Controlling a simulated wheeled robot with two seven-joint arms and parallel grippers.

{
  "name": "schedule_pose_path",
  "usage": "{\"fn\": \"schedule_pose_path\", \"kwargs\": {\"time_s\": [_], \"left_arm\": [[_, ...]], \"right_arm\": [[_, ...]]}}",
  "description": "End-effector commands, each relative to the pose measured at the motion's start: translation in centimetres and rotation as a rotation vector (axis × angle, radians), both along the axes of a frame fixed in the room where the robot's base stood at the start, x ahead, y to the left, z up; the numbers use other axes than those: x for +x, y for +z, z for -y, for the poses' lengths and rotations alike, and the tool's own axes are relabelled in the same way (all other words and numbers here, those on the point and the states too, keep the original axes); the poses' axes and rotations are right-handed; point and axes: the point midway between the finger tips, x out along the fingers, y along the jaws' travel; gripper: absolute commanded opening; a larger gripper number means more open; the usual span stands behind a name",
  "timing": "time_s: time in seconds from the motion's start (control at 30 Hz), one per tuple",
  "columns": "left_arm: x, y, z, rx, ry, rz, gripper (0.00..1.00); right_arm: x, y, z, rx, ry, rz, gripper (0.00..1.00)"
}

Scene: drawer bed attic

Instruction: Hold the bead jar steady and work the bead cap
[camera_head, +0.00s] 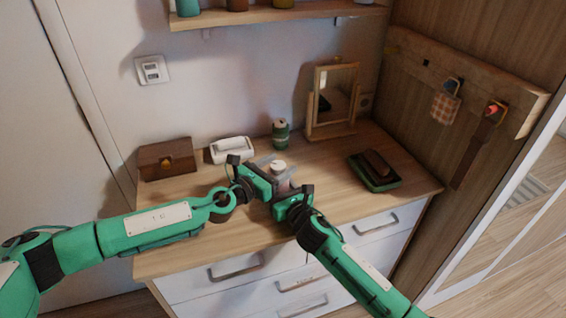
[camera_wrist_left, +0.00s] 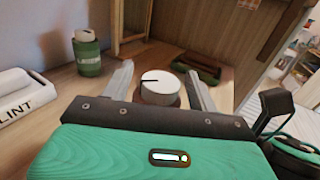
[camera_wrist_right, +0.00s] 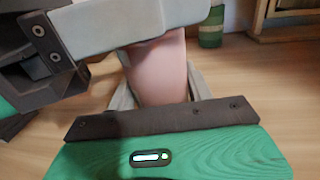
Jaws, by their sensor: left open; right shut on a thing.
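The bead jar (camera_head: 284,184) is a pinkish upright jar on the dresser top, partly hidden by my grippers. Its white bead cap (camera_head: 279,166) sits on top; in the left wrist view the cap (camera_wrist_left: 160,84) is round with a dark line across its top. My right gripper (camera_head: 291,188) is shut on the jar body; the right wrist view shows the pink jar (camera_wrist_right: 158,72) between its fingers. My left gripper (camera_head: 270,162) is open, with a finger on either side of the cap and gaps visible between. The left gripper hides the cap in the right wrist view.
A green can (camera_head: 280,135) and a standing mirror (camera_head: 333,100) are behind the jar. A white lint box (camera_head: 231,149) and a wooden box (camera_head: 166,158) stand left. A green tray with a brown item (camera_head: 375,170) lies right. The dresser's front left is clear.

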Motion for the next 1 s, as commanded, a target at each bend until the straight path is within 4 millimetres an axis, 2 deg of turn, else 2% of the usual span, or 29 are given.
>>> {"fn": "schedule_pose_path", "kwargs": {"time_s": [0.2,0.53,0.77,1.0], "left_arm": [[1.2,0.0,1.3,0.001,-0.001,0.001,0.59],[1.4,0.0,1.4,0.001,-0.001,0.001,0.59],[1.4,0.0,1.4,0.001,0.0,0.0,0.15],[1.4,0.0,1.4,-0.003,0.015,0.001,0.14]], "right_arm": [[0.0,0.0,0.0,0.0,0.0,0.0,0.25],[0.0,0.0,0.0,0.0,0.0,0.0,0.25],[0.0,0.0,0.0,0.0,0.0,0.0,0.25],[0.0,0.0,0.0,0.0,0.0,0.0,0.25]]}}
